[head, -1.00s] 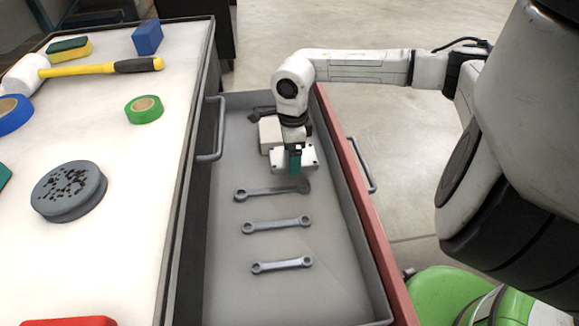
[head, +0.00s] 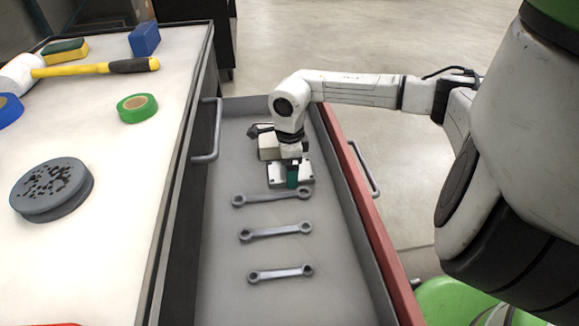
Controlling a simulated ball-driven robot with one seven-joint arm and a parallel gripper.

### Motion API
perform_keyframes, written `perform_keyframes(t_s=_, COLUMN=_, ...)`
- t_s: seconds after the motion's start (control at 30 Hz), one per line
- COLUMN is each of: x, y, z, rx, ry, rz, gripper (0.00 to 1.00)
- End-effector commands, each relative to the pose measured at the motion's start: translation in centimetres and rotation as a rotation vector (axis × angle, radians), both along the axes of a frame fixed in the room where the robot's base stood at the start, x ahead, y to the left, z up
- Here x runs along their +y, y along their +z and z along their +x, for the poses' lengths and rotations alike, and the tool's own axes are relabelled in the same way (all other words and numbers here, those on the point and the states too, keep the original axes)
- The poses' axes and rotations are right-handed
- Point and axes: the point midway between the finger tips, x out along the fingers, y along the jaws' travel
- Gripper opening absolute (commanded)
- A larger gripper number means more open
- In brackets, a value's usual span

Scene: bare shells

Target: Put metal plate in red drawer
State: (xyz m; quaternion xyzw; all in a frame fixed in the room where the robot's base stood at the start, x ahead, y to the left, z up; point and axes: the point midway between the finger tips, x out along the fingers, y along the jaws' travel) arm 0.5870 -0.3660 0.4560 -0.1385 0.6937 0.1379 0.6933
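The red drawer (head: 352,208) is pulled out from the workbench, with a red front and a grey inside. The metal plate (head: 302,180), pale with dark holes or bolts near its corners, is low inside the drawer, above the topmost wrench in the picture. My gripper (head: 292,177) points down into the drawer with a teal finger against the plate; it looks shut on it, though the far finger is hidden. I cannot tell whether the plate touches the drawer floor.
Three wrenches (head: 276,232) lie in the drawer below the plate. The bench top holds a grey round tin (head: 50,190), green tape (head: 137,108), a mallet (head: 100,68), a sponge (head: 65,50) and a blue block (head: 144,39). The drawer's near end is clear.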

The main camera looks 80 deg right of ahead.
Motion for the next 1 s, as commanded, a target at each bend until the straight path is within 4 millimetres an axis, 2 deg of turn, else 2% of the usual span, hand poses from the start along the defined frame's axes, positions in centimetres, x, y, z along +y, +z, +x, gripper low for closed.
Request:
perform_keyframes(t_s=0.1, x=0.0, y=0.0, z=0.0, rx=0.0, ry=0.0, rz=0.0, gripper=1.0)
perform_keyframes(t_s=0.3, x=0.0, y=0.1, z=0.0, rx=0.0, ry=0.0, rz=0.0, gripper=1.0)
perform_keyframes(t_s=0.43, x=0.0, y=1.0, z=0.0, rx=0.001, ry=0.001, rz=-0.001, gripper=1.0)
perform_keyframes(t_s=0.8, x=0.0, y=8.3, z=0.0, rx=0.0, ry=0.001, rz=-0.002, gripper=1.0)
perform_keyframes(t_s=1.0, x=-0.1, y=11.2, z=0.0, rx=0.0, ry=0.0, rz=-0.002, gripper=1.0)
